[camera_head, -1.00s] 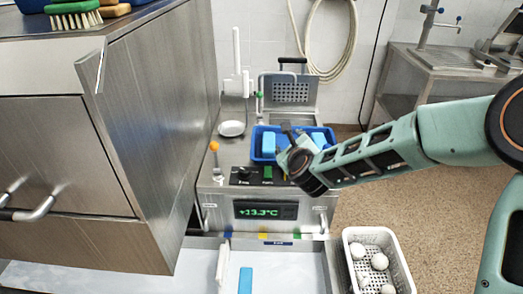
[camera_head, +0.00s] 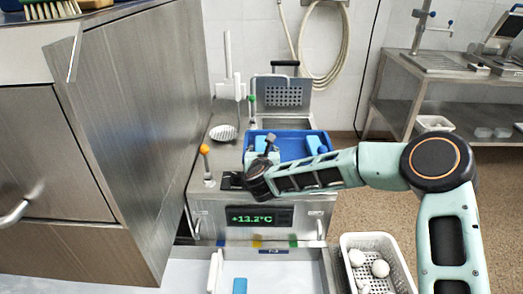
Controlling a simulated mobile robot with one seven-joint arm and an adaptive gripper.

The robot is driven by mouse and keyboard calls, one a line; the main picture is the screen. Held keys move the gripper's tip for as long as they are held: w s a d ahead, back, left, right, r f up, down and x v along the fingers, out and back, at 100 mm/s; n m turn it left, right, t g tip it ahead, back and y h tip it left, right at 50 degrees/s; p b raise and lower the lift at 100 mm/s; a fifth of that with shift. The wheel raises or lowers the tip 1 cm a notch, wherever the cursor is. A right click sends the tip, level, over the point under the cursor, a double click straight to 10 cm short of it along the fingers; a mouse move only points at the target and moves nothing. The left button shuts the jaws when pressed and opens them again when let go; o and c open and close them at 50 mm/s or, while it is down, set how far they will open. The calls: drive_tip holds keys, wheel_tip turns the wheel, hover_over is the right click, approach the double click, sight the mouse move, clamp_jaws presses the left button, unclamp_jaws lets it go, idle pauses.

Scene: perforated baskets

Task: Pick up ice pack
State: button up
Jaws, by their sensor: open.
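A blue basket (camera_head: 293,148) sits on top of the steel unit. A light blue block (camera_head: 317,145), which looks like an ice pack, lies at its right side. Another flat blue piece (camera_head: 240,286) lies in the low tray at the front. My gripper (camera_head: 264,148) is open over the left part of the basket. My wrist and gripper hide that part, so I cannot tell whether a block lies between the fingers.
The steel unit's display (camera_head: 259,217) faces front, with an orange-topped knob (camera_head: 205,150) at its left. A raised perforated lid (camera_head: 284,92) stands behind the basket. A white perforated basket (camera_head: 396,262) with round white items stands at front right. A tall steel cabinet (camera_head: 130,130) closes off the left.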

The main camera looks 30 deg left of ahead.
sight(262, 146)
drive_tip(key=shift+x, duration=2.7)
drive_tip(key=shift+s+a, duration=0.1)
drive_tip(key=c, duration=1)
drive_tip(key=shift+c, duration=0.6)
drive_tip(key=shift+r, duration=0.15)
